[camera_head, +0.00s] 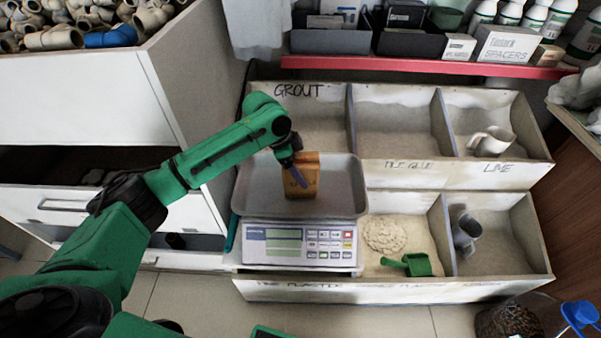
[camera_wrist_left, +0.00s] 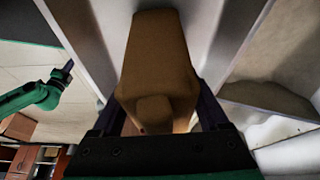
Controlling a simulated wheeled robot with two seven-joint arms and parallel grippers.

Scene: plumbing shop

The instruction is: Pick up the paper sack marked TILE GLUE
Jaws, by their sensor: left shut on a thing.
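The brown paper sack (camera_head: 310,172) stands at the pan of the counter scale in the head view. Its dark marking is too small and partly covered to read. My left gripper (camera_head: 298,176) reaches over it from the left and is shut on it. In the left wrist view the sack (camera_wrist_left: 158,58) fills the middle, with one finger of my left gripper (camera_wrist_left: 162,105) on each side. I cannot tell whether the sack touches the pan. My right arm shows small at the left of the wrist view, its gripper (camera_wrist_left: 63,72) too small to read.
The scale (camera_head: 300,245) with its metal pan (camera_head: 342,195) stands in front of the powder bins (camera_head: 395,122). A red shelf edge (camera_head: 430,66) runs behind.

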